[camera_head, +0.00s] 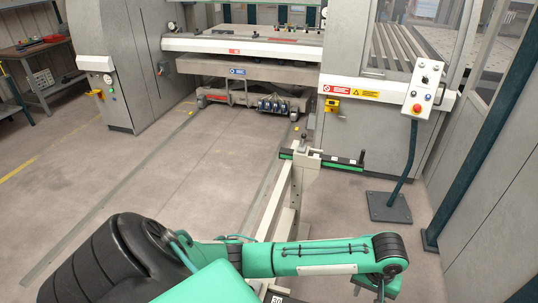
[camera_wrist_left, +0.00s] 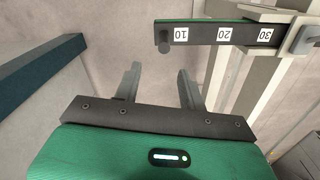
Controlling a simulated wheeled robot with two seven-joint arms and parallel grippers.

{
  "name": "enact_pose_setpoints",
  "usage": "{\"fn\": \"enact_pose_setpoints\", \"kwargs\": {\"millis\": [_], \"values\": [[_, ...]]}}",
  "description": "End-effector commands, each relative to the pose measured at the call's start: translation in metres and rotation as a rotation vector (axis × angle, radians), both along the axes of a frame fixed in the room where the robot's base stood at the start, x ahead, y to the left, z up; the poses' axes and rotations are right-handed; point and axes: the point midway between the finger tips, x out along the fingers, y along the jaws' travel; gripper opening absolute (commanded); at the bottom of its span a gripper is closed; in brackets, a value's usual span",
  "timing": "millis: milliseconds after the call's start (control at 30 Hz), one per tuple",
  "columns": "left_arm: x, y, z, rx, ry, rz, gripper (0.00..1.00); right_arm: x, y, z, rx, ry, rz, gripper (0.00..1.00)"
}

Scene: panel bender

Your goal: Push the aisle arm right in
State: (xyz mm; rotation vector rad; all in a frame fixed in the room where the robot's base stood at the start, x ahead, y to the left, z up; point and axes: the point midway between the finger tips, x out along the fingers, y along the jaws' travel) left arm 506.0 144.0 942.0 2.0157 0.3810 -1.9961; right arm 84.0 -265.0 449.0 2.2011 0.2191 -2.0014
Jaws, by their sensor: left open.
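A numbered sliding arm (camera_wrist_left: 222,35) shows in the left wrist view, green-backed and dark, with labels 10, 20 and 30. A similar green and black arm (camera_head: 340,161) sticks out rightwards on the pale rail frame. My right gripper is not seen.
The bending machine (camera_head: 250,45) stands behind. A control box (camera_head: 424,85) on a bent post with a dark floor plate (camera_head: 388,207) stands right of the rail frame (camera_head: 287,200). Grey floor is free at left. A workbench (camera_head: 42,65) is far left.

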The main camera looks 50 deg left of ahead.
Motion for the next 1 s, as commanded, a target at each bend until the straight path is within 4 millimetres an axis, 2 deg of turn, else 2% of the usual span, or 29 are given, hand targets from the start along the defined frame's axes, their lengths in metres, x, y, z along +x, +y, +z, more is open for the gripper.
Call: {"fn": "enact_pose_setpoints", "kwargs": {"millis": [33,467,1000], "values": [[-0.012,-0.005,-0.007,-0.017,0.006,-0.026,0.41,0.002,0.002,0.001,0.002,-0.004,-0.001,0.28],[-0.055,-0.023,-0.015,-0.116,-0.072,-0.199,0.41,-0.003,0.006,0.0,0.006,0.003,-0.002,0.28],[-0.104,-0.017,-0.021,-0.163,-0.185,-0.342,0.41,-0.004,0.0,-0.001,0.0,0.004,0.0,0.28]]}}
